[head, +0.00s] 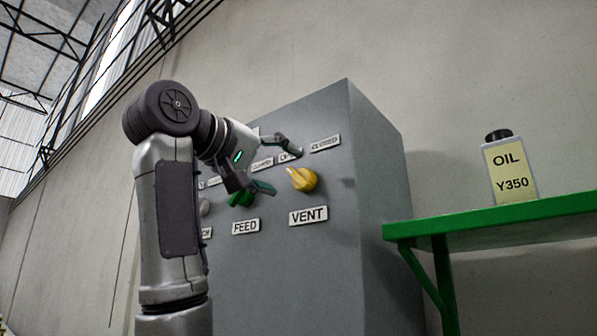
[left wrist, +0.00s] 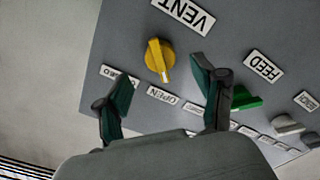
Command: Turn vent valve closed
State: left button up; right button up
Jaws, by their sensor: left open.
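The yellow vent valve knob (head: 304,180) sits on the grey panel above the VENT label (head: 308,216). Its pointer is turned up and left toward the OPEN label, which is partly covered by my finger; the CLOSED label (head: 325,143) is up and right of it. In the left wrist view, the knob (left wrist: 158,58) points down at the OPEN label (left wrist: 162,95), with the CLOSED label (left wrist: 120,76) to the left. My left gripper (head: 284,169) is open and empty in front of the panel, its fingers (left wrist: 161,72) spread to either side of the knob's pointer, apart from it. My right gripper is out of view.
A green feed knob (head: 241,198) is left of the vent knob, close to my lower finger, above the FEED label (head: 245,227). A grey knob (left wrist: 288,124) is beyond it. A green shelf (head: 490,225) with an oil bottle (head: 511,170) stands right of the cabinet.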

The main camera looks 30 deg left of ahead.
aim_at(296, 177)
pick_arm(q)
jog(key=w+p, duration=0.1)
jog(key=w, duration=0.4)
jog(key=shift+w+d, duration=0.1)
jog(key=shift+d, duration=0.1)
jog(key=shift+w, duration=0.3)
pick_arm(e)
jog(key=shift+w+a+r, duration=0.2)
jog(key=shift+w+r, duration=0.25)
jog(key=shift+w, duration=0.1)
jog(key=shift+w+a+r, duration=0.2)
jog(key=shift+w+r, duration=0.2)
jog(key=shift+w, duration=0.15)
pick_arm(q)
jog(key=c, duration=1.1)
jog(key=shift+c, duration=0.2)
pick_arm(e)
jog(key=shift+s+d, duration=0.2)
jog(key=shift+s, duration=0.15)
